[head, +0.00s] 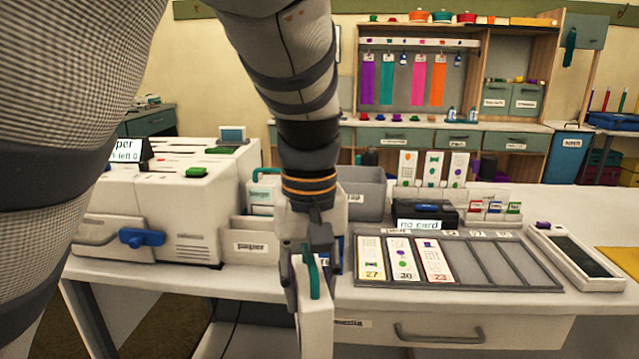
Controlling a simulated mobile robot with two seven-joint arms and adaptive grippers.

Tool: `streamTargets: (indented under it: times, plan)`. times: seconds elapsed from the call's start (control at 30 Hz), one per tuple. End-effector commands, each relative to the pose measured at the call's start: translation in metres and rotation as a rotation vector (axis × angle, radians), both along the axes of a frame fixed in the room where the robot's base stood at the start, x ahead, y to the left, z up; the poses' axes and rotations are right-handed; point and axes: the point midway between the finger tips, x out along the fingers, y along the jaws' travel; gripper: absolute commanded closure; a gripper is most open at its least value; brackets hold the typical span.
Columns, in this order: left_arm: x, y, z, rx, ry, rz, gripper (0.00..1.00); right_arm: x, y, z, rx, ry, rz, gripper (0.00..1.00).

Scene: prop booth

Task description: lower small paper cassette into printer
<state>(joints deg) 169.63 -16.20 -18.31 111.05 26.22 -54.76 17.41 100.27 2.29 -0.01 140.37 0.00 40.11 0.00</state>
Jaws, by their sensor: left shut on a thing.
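My left gripper (312,275) is shut on the small paper cassette (314,325), a pale upright block with a teal handle. It hangs at the table's front edge, and its lower end is cut off by the picture. The white printer (185,195) stands to the left on the table, apart from the cassette. It has a blue lever on its front, a green button on top and a partly hidden display ending in "left 0". Its cassette opening cannot be made out. My right gripper is out of view.
A bin labelled "paper" (250,248) stands right of the printer, with another teal-handled cassette (264,192) behind it. A grey card tray (485,270) with several slots lies to the right, beside a dark-screened device (575,255). My left arm hides part of the table.

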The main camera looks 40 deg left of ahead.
Motion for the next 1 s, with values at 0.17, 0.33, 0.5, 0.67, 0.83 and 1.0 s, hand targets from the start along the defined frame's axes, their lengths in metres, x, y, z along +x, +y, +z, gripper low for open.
streamTargets:
  times: [0.17,0.33,0.5,0.67,0.83,1.0]
  plan:
    - [-0.022,-0.036,-0.057,-0.007,0.006,-0.388,1.00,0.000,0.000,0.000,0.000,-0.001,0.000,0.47]
    - [-0.035,-0.059,-0.094,-0.006,0.005,-0.650,1.00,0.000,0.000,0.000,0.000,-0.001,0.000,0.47]
    - [-0.044,-0.072,-0.115,-0.005,-0.002,-0.798,1.00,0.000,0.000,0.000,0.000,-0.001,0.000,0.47]
    - [-0.050,-0.073,-0.115,-0.006,-0.003,-0.798,1.00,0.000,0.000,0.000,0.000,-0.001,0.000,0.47]
    - [-0.053,-0.072,-0.116,-0.008,-0.003,-0.797,1.00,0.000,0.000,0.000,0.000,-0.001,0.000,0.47]
    - [-0.047,-0.071,-0.115,-0.008,-0.004,-0.794,1.00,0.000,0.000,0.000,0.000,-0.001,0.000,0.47]
